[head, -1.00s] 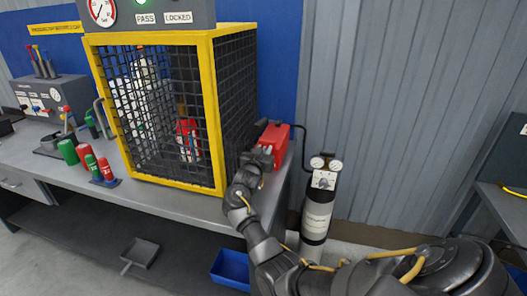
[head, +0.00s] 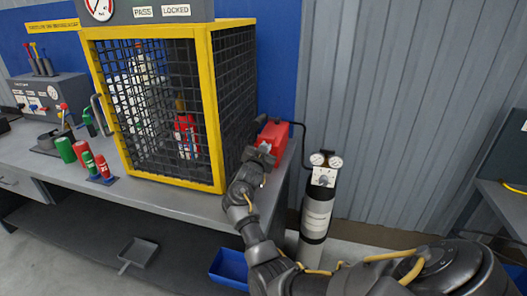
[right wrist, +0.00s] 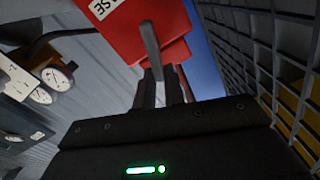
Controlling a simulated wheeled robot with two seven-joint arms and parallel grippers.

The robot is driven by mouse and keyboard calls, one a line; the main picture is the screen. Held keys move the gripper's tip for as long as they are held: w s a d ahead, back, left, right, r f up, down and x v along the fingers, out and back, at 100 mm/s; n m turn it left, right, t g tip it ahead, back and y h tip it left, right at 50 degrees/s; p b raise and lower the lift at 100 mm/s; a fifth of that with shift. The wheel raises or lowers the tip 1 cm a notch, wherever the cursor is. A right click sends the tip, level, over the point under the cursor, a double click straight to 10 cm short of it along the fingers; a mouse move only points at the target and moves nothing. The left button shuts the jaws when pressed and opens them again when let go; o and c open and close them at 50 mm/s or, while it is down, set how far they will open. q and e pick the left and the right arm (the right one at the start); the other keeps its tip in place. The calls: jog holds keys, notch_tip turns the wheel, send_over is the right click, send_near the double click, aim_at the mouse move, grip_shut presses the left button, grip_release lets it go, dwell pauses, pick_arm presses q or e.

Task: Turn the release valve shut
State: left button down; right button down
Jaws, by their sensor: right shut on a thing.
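The release valve is a red box (head: 273,134) on the bench's right end, right of the cage. It fills the top of the right wrist view (right wrist: 110,22), where part of a white label ending in "SE" shows. A grey lever (right wrist: 150,42) stands out from its face. My right gripper (head: 267,149) is at the front of the red box. In the right wrist view its fingers (right wrist: 161,80) are shut on the lever. In the head view the lever is hidden behind the gripper. My left gripper is not in view.
The yellow-framed mesh cage (head: 217,110) stands close left of my right gripper. A black hose runs from the red box toward a cylinder with gauges (head: 316,210) at the right. Red and green canisters (head: 66,150) stand on the bench at left. A blue bin (head: 229,268) is below.

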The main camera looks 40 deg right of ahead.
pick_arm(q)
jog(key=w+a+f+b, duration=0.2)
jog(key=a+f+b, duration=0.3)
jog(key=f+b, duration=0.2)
pick_arm(e)
jog(key=m, duration=0.3)
jog(key=s+f+m, duration=0.1)
jog(key=m, duration=0.5)
jog(key=shift+s+d+f, duration=0.15)
jog(key=shift+d+f, duration=0.25)
jog(key=m+b, duration=0.2)
jog(key=shift+s+d+f+m+b, duration=0.1)
jog(key=shift+f+m+b, duration=0.25)
jog(key=shift+m+b, duration=0.05)
jog(key=shift+f+m+b, duration=0.15)
jog(key=shift+m+b, duration=0.95)
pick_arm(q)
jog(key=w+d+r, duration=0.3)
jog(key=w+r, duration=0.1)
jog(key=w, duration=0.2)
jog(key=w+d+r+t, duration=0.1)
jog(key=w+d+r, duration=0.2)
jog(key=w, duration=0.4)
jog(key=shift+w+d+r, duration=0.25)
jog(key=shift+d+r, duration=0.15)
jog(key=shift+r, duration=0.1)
pick_arm(e)
jog(key=c, duration=1.5)
grip_release()
